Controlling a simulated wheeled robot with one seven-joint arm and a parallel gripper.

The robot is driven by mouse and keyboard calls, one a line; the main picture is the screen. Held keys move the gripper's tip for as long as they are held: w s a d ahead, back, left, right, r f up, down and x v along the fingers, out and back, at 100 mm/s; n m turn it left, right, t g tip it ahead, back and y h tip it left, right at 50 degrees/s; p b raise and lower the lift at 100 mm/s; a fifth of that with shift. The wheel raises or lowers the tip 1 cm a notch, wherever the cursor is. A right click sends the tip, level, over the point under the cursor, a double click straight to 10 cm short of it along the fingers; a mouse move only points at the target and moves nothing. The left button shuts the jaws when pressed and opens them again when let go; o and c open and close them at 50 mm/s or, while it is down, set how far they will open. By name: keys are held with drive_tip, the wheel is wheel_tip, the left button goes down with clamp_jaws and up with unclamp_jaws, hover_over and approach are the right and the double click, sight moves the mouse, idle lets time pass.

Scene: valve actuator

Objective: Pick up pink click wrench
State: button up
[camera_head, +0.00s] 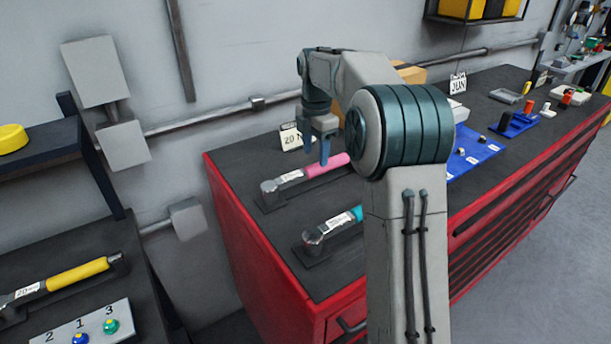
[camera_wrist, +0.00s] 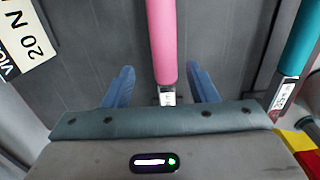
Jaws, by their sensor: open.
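The pink click wrench (camera_head: 322,167) lies on a dark holder on the red cabinet's top, its metal head toward the left and its pink handle toward the right. My gripper (camera_head: 325,150) is above the handle, pointing down with blue fingers. In the wrist view, the pink wrench (camera_wrist: 161,45) runs between the two open fingers of my gripper (camera_wrist: 161,88), and its label end shows between them. No contact with the handle is visible. The handle's far right end is hidden behind my arm in the head view.
A teal-handled wrench (camera_head: 338,222) lies parallel, nearer the front, also in the wrist view (camera_wrist: 300,45). A "20 N" sign (camera_head: 291,138) stands behind the pink wrench. A yellow-handled wrench (camera_head: 75,274) lies on the left bench. Blue trays (camera_head: 470,152) sit farther right on the red cabinet (camera_head: 262,262).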

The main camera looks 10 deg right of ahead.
sight(313, 166)
drive_tip(key=f, duration=0.3)
drive_tip(key=s+f, duration=0.1)
drive_tip(key=f, duration=0.1)
drive_tip(key=shift+a+f, duration=0.1)
drive_tip(key=shift+a, duration=0.3)
drive_tip(key=shift+f, duration=0.3)
clamp_jaws()
